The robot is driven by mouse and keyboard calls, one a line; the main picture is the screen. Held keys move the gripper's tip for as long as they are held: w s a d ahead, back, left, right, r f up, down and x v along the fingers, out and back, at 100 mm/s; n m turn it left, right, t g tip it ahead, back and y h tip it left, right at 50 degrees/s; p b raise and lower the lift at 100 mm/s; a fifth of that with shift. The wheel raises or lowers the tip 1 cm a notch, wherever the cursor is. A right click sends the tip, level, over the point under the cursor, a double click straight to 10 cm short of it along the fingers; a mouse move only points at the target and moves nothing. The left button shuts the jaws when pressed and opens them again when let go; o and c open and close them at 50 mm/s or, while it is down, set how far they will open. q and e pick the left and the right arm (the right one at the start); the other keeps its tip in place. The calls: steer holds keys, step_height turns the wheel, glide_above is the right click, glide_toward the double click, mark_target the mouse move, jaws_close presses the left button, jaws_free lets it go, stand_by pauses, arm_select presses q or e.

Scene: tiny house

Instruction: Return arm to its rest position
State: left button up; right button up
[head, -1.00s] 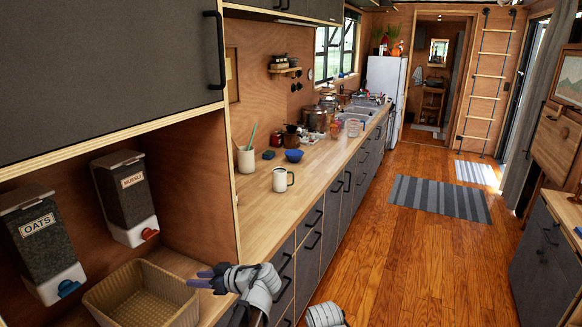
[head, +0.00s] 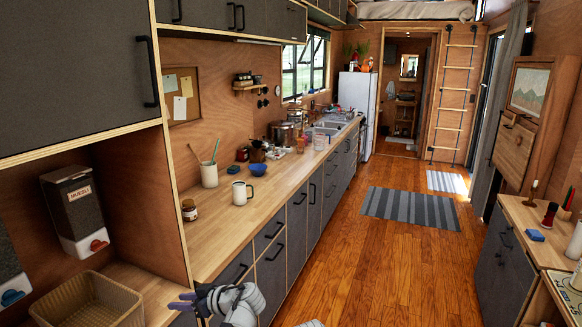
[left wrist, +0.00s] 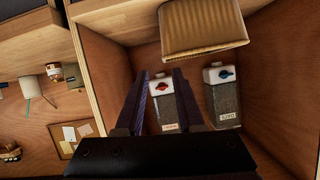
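My left gripper (head: 184,303) is at the bottom of the head view, in front of the counter edge and just right of the wicker basket (head: 88,305). In the left wrist view the two dark fingers of this gripper (left wrist: 160,76) stand apart with nothing held between them. The muesli dispenser (left wrist: 164,104) shows behind them, apart from the gripper. Only a small pale piece of my right arm (head: 312,323) shows at the bottom edge. My right gripper is out of view.
The muesli dispenser also hangs in the left alcove in the head view (head: 76,210). On the wooden counter (head: 262,200) stand a white mug (head: 240,193), a small jar (head: 189,210) and a utensil pot (head: 209,175).

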arm_select(q)
steer(key=s+d+f+m+g+h, duration=0.2)
steer(key=s+d+f+m+h, duration=0.3)
steer(key=s+d+m, duration=0.3)
steer(key=s+d+f+m+g+h, duration=0.2)
steer(key=s+d+f+m+h, duration=0.4)
steer(key=d, duration=0.8)
steer(key=s+f+m, duration=0.2)
steer(key=s, duration=0.1)
steer(key=shift+s+d+f+g+h, duration=0.2)
steer(key=shift+s+f+g+h, duration=0.1)
steer(key=shift+g, duration=0.1)
